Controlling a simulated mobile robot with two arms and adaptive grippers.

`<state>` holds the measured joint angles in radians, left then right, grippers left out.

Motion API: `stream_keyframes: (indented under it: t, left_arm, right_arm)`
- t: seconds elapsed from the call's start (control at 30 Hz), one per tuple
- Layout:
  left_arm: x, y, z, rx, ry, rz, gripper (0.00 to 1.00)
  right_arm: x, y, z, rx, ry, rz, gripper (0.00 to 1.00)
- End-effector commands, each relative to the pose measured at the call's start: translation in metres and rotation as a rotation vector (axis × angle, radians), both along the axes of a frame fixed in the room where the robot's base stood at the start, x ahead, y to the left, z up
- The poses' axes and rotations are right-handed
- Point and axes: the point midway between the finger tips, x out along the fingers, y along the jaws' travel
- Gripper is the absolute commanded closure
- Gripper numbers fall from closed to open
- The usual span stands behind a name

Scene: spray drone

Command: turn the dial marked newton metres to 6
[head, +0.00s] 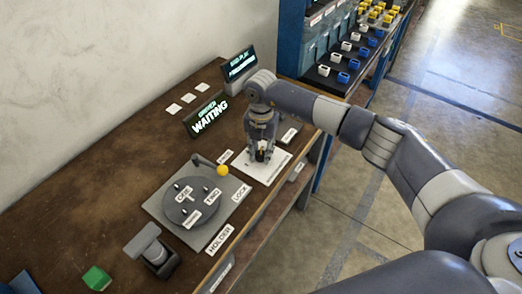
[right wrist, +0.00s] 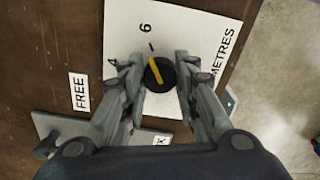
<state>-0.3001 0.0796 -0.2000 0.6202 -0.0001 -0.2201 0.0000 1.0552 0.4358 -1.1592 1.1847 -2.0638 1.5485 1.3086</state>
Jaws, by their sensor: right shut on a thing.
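The dial (right wrist: 168,84) is a round black knob with an orange pointer stripe. It sits on a white plate (right wrist: 185,35), where I read "6", "4" and "METRES". The stripe's upper end leans towards the tick below the 6; the exact match is hard to tell. My right gripper (right wrist: 158,72) is shut on the dial, one finger on each side. In the head view my right gripper (head: 262,152) points down over the white plate (head: 270,172) and mostly hides the dial. My left gripper is not in view.
A grey plate (head: 228,212) with a round disc (head: 190,203) and a yellow-knobbed lever (head: 222,170) lies left of the dial. A lit "WAITING" sign (head: 208,116) stands behind. A green block (head: 97,278) is at the near left. The table's right edge is close.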

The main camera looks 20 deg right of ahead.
Motion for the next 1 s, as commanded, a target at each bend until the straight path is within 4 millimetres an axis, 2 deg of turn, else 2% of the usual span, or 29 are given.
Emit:
stream_keyframes:
  t: [0.67, 0.7, 0.77, 1.0]
  left_arm:
    - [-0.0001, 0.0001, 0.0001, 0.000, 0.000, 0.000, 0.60]
    - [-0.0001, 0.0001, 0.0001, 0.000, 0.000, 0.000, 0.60]
    - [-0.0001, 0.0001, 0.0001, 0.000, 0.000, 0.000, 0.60]
    - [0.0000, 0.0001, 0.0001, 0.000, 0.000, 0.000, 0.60]
  right_arm:
    - [0.0000, -0.0004, -0.0001, 0.000, 0.000, -0.065, 0.96]
    - [0.0000, -0.0003, -0.0001, 0.000, 0.000, -0.065, 0.67]
    - [0.0000, -0.0003, -0.0001, 0.000, 0.000, -0.064, 0.54]
    - [0.0000, -0.0001, 0.0000, 0.000, 0.000, -0.063, 0.52]
